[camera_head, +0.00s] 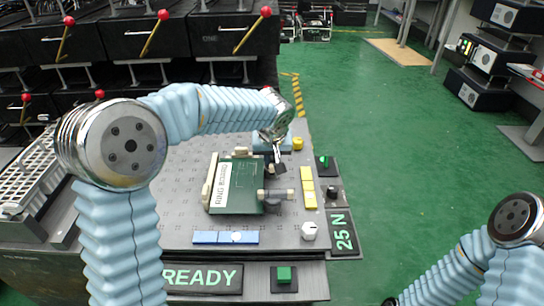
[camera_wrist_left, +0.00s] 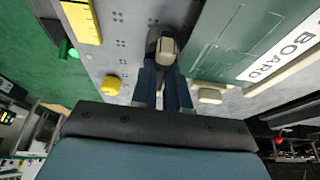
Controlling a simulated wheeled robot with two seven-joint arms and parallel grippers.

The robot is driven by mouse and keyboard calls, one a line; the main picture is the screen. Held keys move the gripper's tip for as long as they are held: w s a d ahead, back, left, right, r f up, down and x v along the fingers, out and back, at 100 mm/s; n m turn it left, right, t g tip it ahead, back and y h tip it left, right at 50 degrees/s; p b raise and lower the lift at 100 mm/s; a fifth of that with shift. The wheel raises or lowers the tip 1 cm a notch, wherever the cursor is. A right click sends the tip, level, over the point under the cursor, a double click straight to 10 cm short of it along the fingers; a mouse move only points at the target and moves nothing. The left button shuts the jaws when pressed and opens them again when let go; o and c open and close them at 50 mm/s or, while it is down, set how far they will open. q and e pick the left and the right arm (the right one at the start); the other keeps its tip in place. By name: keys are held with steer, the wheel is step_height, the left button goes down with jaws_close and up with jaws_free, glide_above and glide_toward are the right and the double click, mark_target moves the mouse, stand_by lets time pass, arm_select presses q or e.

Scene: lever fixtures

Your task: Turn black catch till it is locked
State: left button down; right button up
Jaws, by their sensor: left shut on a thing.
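The green board (camera_head: 236,185) with a white label strip lies on the grey perforated plate (camera_head: 180,190); it also shows in the left wrist view (camera_wrist_left: 235,38). The black catch (camera_head: 280,169) is at the board's right edge, partly hidden by my gripper. In the left wrist view, the dark catch with a pale tip (camera_wrist_left: 165,47) is between my fingers' ends. My left gripper (camera_head: 277,158) is shut on it, with its fingers (camera_wrist_left: 163,80) on both sides. A second dark piece (camera_head: 266,208) with pale ends is at the board's lower right. My right gripper is out of view.
A READY panel (camera_head: 203,278) and green button (camera_head: 284,274) are in front.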

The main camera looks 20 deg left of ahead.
arm_select(q)
steer(key=m+p, duration=0.1)
steer(key=m, duration=0.1)
steer(key=m+h, duration=0.1)
steer(key=shift+a+r+m+h+p, duration=0.1)
steer(key=shift+a+m+h+p, duration=0.1)
steer(key=shift+m+h+p, duration=0.15)
steer(key=m+h+p, duration=0.1)
steer(key=m+p, duration=0.1)
steer(key=m, duration=0.1)
steer(key=shift+r+m, duration=0.1)
steer(key=shift+m, duration=0.25)
steer(key=m+h+p, duration=0.1)
steer(key=m+p, duration=0.1)
steer(key=m+g+h+p, duration=0.1)
steer(key=m+p, duration=0.1)
steer(key=m, duration=0.1)
steer(key=shift+w+a+m, duration=0.1)
steer(key=shift+a+m, duration=0.05)
steer(key=shift+m, duration=0.15)
steer(key=m+g+p, duration=0.1)
steer(key=m, duration=0.2)
steer(key=shift+w+h+p, duration=0.1)
steer(key=shift+h+p, duration=0.2)
steer(key=shift+h, duration=0.05)
steer(key=shift+f+m+g+p, duration=0.2)
steer(key=shift+m+g+p, duration=0.15)
steer(key=shift+m+g, duration=0.45)
steer(key=shift+m, duration=0.3)
